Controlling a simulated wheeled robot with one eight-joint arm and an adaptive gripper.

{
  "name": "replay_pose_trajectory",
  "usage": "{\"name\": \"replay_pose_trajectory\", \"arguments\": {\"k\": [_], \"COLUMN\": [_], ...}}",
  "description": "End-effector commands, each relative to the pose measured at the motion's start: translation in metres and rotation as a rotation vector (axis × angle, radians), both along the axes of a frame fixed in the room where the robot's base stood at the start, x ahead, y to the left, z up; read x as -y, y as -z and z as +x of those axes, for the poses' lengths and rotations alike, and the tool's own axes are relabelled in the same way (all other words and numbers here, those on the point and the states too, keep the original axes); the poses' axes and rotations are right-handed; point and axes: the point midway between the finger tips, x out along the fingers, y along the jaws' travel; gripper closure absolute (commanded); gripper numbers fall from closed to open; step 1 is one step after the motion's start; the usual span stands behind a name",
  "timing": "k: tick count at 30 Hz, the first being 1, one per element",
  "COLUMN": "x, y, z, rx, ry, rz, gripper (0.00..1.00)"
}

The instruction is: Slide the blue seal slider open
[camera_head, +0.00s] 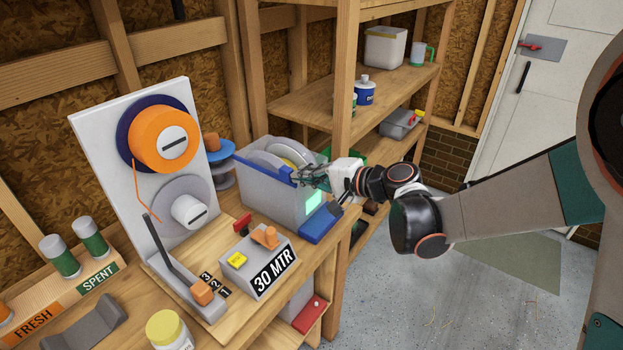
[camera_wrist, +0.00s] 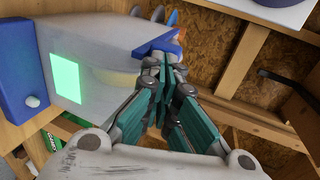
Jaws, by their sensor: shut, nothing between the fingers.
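The grey dry box (camera_head: 265,198) stands on the wooden bench with spools inside. A blue bar (camera_head: 257,163) runs along its top rim; I take this to be the seal slider. Its near end is partly behind my gripper (camera_head: 312,178). In the wrist view the blue part (camera_wrist: 158,46) is just beyond the fingertips of my gripper (camera_wrist: 162,72). The fingers are shut with nothing between them. They are at the upper edge of the box; I cannot tell whether they touch the blue part.
A green lit panel (camera_head: 314,200) and a blue base block (camera_head: 320,223) are on the box's right end. A wooden shelf post (camera_head: 345,90) rises close behind my gripper. The grey 30 MTR unit (camera_head: 258,262) stands in front.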

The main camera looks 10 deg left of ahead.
Motion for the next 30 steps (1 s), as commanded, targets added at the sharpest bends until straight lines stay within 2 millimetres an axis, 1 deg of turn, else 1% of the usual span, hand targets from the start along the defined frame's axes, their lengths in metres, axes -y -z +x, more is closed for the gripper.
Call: {"name": "replay_pose_trajectory", "arguments": {"k": [8, 11, 13, 17, 24, 27, 30], "x": [0.000, -0.006, -0.014, -0.039, -0.096, -0.116, -0.133], "y": [0.000, 0.000, 0.000, 0.000, 0.000, 0.000, 0.000], "z": [0.000, 0.002, 0.006, 0.015, 0.038, 0.047, 0.054], "rx": [0.000, 0.000, 0.000, 0.001, 0.001, 0.000, 0.000], "ry": [0.000, 0.000, -0.001, -0.003, -0.003, -0.002, -0.002], "rz": [0.000, 0.000, 0.000, 0.000, 0.000, 0.000, 0.000], "gripper": [1.00, 1.00, 1.00, 1.00, 1.00, 1.00, 1.00]}}
